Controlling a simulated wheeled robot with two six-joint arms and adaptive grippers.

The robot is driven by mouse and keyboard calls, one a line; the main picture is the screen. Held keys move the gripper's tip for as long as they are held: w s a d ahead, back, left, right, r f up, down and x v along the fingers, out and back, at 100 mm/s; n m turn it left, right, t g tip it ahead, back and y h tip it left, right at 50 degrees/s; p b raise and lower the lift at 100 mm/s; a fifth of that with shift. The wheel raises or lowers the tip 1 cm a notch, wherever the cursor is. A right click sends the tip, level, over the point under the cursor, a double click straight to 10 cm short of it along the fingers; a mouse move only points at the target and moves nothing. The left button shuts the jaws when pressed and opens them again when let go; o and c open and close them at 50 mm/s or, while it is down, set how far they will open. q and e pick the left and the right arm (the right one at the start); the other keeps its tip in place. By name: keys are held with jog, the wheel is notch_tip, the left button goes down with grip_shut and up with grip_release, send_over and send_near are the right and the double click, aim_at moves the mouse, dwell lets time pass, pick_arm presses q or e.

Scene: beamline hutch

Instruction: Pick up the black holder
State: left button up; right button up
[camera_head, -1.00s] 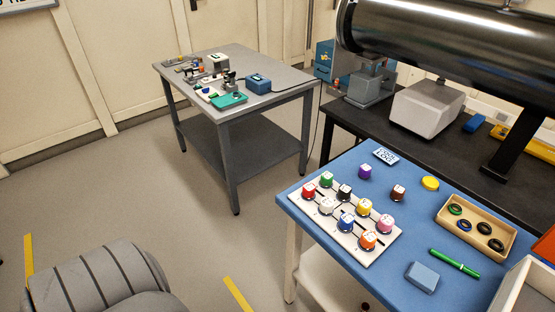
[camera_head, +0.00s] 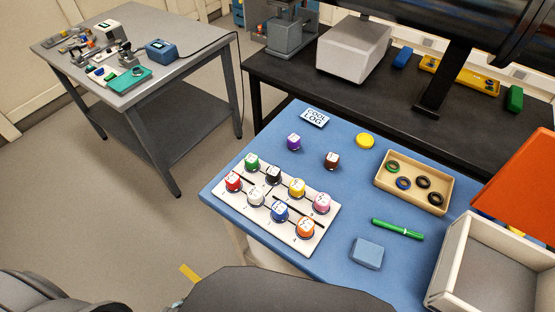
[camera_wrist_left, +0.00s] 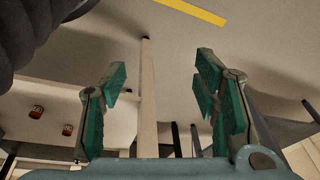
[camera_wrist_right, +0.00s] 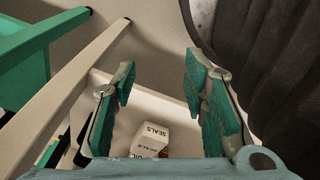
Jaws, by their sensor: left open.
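The black holder (camera_head: 273,175), a small round piece with a white top, stands in the back row of the white tray (camera_head: 308,246) on the blue table. Green and yellow holders flank it, with white and blue ones in front. My left gripper (camera_wrist_left: 160,88) is open and empty, with floor and table legs beyond its fingers. Neither gripper shows in the head view, and the black holder shows in neither wrist view.
Purple (camera_head: 293,142) and brown (camera_head: 331,160) holders stand behind the tray. A box of rings (camera_head: 413,210), a green pen (camera_head: 397,228), a blue block (camera_head: 367,253) and a white bin (camera_head: 485,275) lie to the right. A grey table (camera_head: 150,90) stands back left.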

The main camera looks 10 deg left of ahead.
aim_at(271, 173)
pick_arm(q)
jog(key=w+d+r+m+t+h, duration=0.1)
jog(key=w+d+r+t+h, duration=0.15)
jog(key=w+r, duration=1.2)
jog(key=w+d+r+m+t+h, duration=0.1)
jog(key=w+d+r, duration=0.1)
jog(key=r, duration=0.5)
jog(key=w+d+r+m+t+h, duration=0.2)
jog(key=d+r, duration=0.1)
jog(key=r, duration=0.5)
jog(key=w+d+r+m+t+h+p, duration=0.1)
jog(key=w+d+r+t, duration=0.1)
jog(key=r, duration=0.6)
jog(key=shift+d+r+m+t+h, duration=0.1)
jog(key=shift+d+m+t+h, duration=0.05)
jog(key=shift+m+t+h, duration=0.15)
jog(key=shift+t+h, duration=0.25)
jog(key=shift+t, duration=0.1)
jog(key=w, duration=0.4)
jog(key=shift+r, duration=0.3)
jog(key=x, duration=1.2)
jog(key=shift+s+d+f+b, duration=0.2)
jog(key=shift+d+f+b, duration=0.1)
jog(key=shift+d+f, duration=0.05)
jog(key=c, duration=1.3)
pick_arm(e)
jog(key=s, duration=0.3)
jog(key=shift+r, duration=0.35)
